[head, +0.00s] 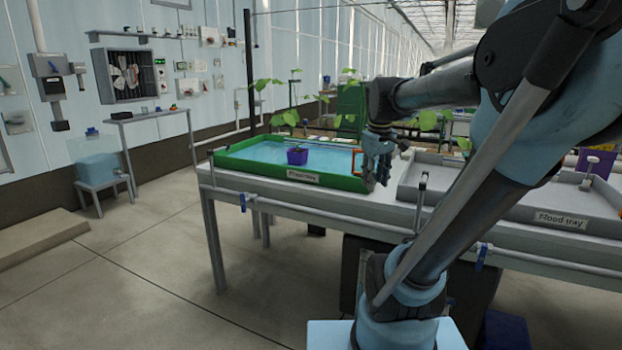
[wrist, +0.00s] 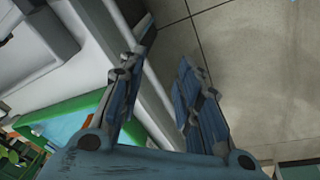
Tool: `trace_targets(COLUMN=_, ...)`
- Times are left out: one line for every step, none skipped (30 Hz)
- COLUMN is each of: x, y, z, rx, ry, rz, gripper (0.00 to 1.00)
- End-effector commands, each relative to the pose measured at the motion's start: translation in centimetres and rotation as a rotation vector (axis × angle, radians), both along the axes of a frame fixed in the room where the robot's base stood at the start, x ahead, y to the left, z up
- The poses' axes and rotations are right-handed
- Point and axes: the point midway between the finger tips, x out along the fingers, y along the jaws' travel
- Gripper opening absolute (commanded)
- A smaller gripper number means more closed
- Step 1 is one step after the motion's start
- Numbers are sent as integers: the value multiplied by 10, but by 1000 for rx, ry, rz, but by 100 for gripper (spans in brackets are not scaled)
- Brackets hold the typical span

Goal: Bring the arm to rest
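My gripper (head: 377,172) hangs from my raised arm at the right end of the green flood tray (head: 235,164), in front of the gap between it and the grey flood tray. In the wrist view my gripper (wrist: 160,68) has its two blue fingers apart, with nothing between them. Beyond the fingers the wrist view shows the pale bench edge and the concrete floor. I cannot tell exactly how high the fingertips are above the bench.
The green tray holds water and a purple pot (head: 297,156). A grey flood tray (head: 559,222) lies to the right, with another purple pot (head: 596,163) behind. Valves with blue handles (head: 482,257) line the bench front. Floor (head: 130,270) at left is clear.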

Motion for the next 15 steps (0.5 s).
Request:
trace_targets(x=-17, y=0, z=-14, rx=9, ry=-2, rz=-35, gripper=31)
trace_targets(x=-25, y=-1, z=-22, rx=15, ry=-3, rz=-57, gripper=31)
trace_targets(x=-36, y=-1, z=-33, rx=23, ry=-4, rz=-87, gripper=31)
trace_targets(x=-45, y=-1, z=-41, rx=29, ry=-6, rz=-110, gripper=31)
trace_targets(x=-53, y=-1, z=-49, rx=35, ry=-6, rz=-133, gripper=31)
trace_targets(x=-64, y=-1, z=-60, rx=43, ry=-8, rz=-163, gripper=31)
trace_targets(x=-71, y=0, z=-69, rx=50, ry=-8, rz=-185, gripper=31)
trace_targets(x=-79, y=0, z=-77, rx=55, ry=-10, rz=-208, gripper=31)
trace_targets(x=-89, y=0, z=-90, rx=64, ry=-10, rz=-238, gripper=31)
trace_targets(x=-97, y=0, z=-98, rx=69, ry=-11, rz=-258, gripper=31)
trace_targets(x=-104, y=0, z=-107, rx=76, ry=-12, rz=-280, gripper=31)
trace_targets(x=-112, y=0, z=-117, rx=83, ry=-13, rz=-307, gripper=31)
trace_targets(x=-118, y=0, z=-125, rx=88, ry=-13, rz=-326, gripper=31)
trace_targets(x=-124, y=0, z=-132, rx=92, ry=-14, rz=-343, gripper=31)
trace_targets(x=-130, y=1, z=-141, rx=98, ry=-14, rz=-365, gripper=31)
